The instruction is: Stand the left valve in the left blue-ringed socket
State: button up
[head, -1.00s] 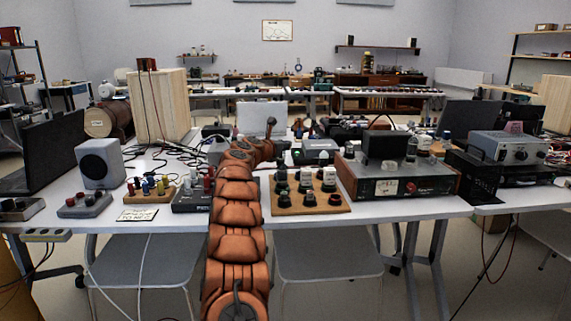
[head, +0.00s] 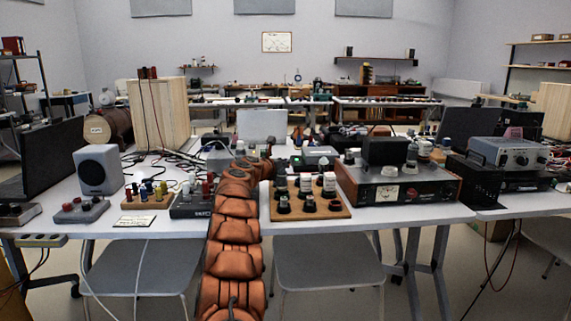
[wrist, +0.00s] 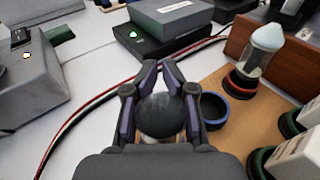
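My gripper (wrist: 160,75) is at the middle of the wrist view, with its fingers on both sides of a dark, round-topped valve (wrist: 160,115). The valve's lower part is mostly hidden below its top. A blue-ringed socket (wrist: 213,109) sits just right of the gripper, near the left edge of the wooden board (wrist: 222,140). It looks empty and dark inside. The held valve is left of this socket and apart from it. In the head view, my arm reaches to the left side of the board (head: 340,212).
A clear valve with a pale top (wrist: 262,50) stands in a red-ringed socket behind and right of the blue one. White-bodied parts (wrist: 300,155) stand at the right. A dark box with a green light (wrist: 140,38) and red cables (wrist: 75,120) lie behind and left.

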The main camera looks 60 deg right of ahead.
jog(key=o, duration=0.4)
jog(key=shift+o, duration=0.2)
jog(key=shift+r, duration=0.4)
jog(key=shift+a+b, duration=0.5)
jog(key=shift+a, duration=1.2)
jog(key=a+r+b, duration=0.1)
jog(key=a+b, duration=0.1)
jog(key=a, duration=0.6)
jog(key=shift+s+a+r, duration=0.25)
jog(key=shift+r, duration=0.05)
